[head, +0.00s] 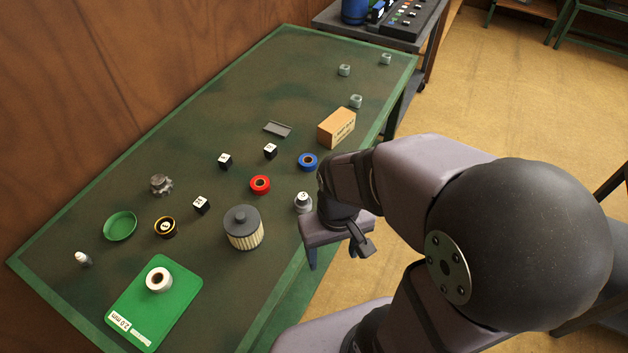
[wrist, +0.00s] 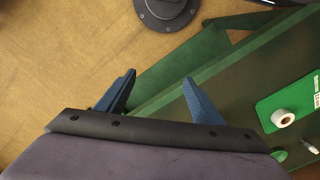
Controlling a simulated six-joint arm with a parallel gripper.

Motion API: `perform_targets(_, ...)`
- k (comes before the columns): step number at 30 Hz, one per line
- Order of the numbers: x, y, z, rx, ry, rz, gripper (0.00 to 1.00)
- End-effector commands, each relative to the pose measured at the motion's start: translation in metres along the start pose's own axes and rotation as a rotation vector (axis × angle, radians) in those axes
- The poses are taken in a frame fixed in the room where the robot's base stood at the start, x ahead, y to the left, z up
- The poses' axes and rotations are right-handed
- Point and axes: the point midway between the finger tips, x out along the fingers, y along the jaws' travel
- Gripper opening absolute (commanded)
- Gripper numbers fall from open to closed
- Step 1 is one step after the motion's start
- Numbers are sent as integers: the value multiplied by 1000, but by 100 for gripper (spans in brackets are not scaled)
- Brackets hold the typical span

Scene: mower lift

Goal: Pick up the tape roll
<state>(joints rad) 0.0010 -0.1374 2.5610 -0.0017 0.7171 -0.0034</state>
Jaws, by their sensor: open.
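Several roll-shaped things are on the green table. A white tape roll (head: 158,280) lies flat on a bright green mat (head: 178,317) at the near left; it also shows at the right of the wrist view (wrist: 283,117). My gripper (head: 335,251) is open and empty by the table's right edge, apart from all the rolls. Its two blue fingers show spread apart in the wrist view (wrist: 158,92).
A cardboard box (head: 337,127), small black cubes (head: 201,205), a gear (head: 161,185) and a green dish (head: 120,226) are around.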

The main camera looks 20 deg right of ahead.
Motion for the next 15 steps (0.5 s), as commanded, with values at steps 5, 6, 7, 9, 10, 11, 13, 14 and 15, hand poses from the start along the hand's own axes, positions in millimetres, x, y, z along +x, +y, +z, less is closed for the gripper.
perform_targets(5,0,0,0,0,-1,0,65)
perform_targets(6,0,0,0,0,-1,0,65)
perform_targets(7,0,0,0,0,-1,0,65)
perform_targets(9,0,0,0,0,-1,0,65)
perform_targets(10,0,0,-2,0,0,1,65)
perform_targets(11,0,0,-3,2,2,2,65)
perform_targets(13,0,-1,-12,6,9,8,65)
perform_targets(14,0,-2,-17,11,14,12,65)
perform_targets(15,1,-2,-26,17,22,19,65)
